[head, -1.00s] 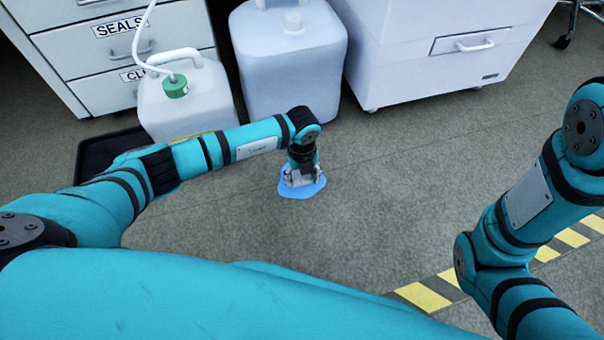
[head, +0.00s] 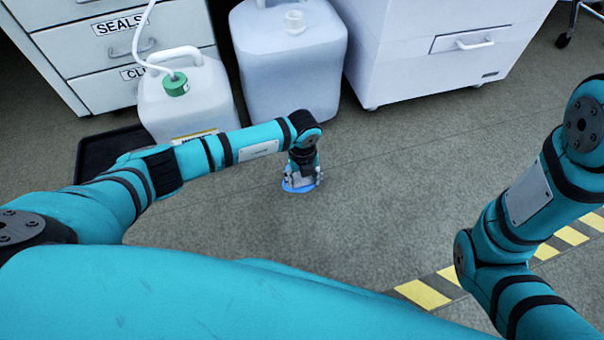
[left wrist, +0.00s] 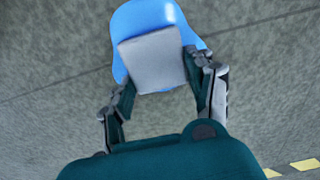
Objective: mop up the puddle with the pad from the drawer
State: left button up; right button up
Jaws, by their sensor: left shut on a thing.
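The blue puddle (head: 289,188) lies on the grey floor in front of the white containers. In the left wrist view the puddle (left wrist: 138,20) shows as a smooth blue patch beyond and beside the pad. The pad (left wrist: 152,62) is a light grey square between the fingers, over part of the puddle. My left gripper (head: 302,180) points down at the puddle and is shut on the pad. Whether the pad presses fully on the floor cannot be told. My right gripper is out of view; only the right arm shows.
A drawer cabinet (head: 80,62) labelled SEALS stands at the upper left. A jug with a green cap (head: 185,100) is by a black tray (head: 95,160). A larger white container (head: 290,65) and a white cabinet (head: 430,60) stand behind. Floor to the right is clear up to yellow striped tape (head: 422,294).

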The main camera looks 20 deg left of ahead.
pick_arm(q)
jog(key=shift+s+d+r+p, duration=0.1)
jog(key=shift+s+d+p, duration=0.4)
jog(key=shift+s, duration=0.15)
jog(key=shift+w+a, duration=0.1)
jog(key=shift+w, duration=0.05)
jog(key=shift+w+a+b, duration=0.4)
jog(key=shift+w+a, duration=0.15)
jog(key=shift+w, duration=0.25)
jog(key=shift+w+a+b, duration=0.35)
jog(key=shift+w+a, duration=0.2)
jog(key=shift+w, duration=0.2)
jog(key=shift+d, duration=0.1)
jog(key=shift+s+d+p, duration=0.15)
jog(key=shift+d, duration=0.5)
jog(key=shift+s+d+p, duration=0.15)
jog(key=shift+d, duration=0.5)
jog(key=shift+s+a+p, duration=0.3)
jog(key=shift+a+p, duration=0.2)
jog(key=shift+p, duration=0.1)
jog(key=shift+s+a+p, duration=0.8)
jog(key=shift+a+p, duration=0.3)
jog(key=shift+a, duration=0.05)
